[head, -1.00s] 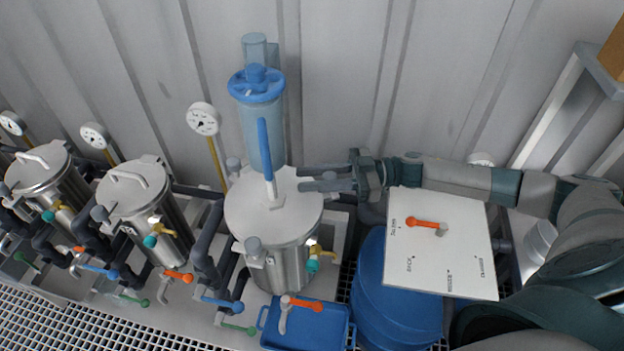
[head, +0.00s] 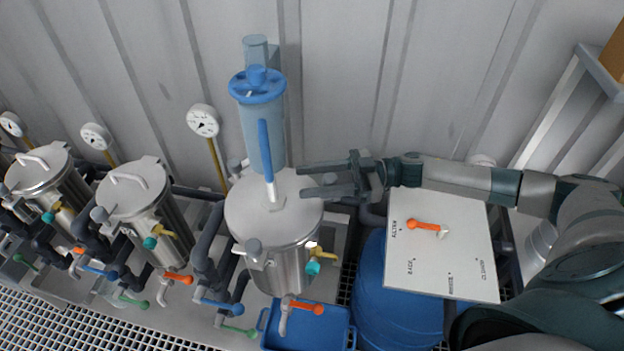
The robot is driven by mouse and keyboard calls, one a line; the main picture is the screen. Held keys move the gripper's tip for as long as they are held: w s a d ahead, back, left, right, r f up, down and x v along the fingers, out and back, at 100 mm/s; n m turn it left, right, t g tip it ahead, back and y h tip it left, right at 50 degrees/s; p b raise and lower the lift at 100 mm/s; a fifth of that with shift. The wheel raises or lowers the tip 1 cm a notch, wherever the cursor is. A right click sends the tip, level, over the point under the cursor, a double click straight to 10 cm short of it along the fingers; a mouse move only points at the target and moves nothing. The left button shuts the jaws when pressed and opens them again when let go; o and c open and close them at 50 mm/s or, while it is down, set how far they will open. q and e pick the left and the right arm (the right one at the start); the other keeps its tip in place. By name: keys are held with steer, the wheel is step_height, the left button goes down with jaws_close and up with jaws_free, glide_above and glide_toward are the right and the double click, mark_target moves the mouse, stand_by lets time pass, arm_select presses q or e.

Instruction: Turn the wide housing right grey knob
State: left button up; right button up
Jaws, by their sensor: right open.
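The wide housing is the wide steel vessel (head: 247,215) in the middle, with a flat round lid and an upright blue handle (head: 266,150). One grey knob (head: 254,246) shows at its front edge and another (head: 235,166) at its back left. A grey knob at its right side cannot be made out clearly, as my right gripper covers that edge. My right gripper (head: 303,181) comes in from the right, its two dark fingers spread and pointing left at the lid's right rim. It holds nothing that I can see. My left gripper is not in view.
A white sign with an orange lever (head: 424,225) stands just below my right forearm. A blue barrel (head: 385,300) and blue tray (head: 300,335) lie below. Two narrower vessels (head: 135,205) stand left.

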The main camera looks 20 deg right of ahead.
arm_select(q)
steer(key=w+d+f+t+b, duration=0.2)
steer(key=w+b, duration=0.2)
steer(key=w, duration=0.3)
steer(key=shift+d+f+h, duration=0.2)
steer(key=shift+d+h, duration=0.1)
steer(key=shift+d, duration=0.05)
arm_select(e)
steer(key=v, duration=1.2)
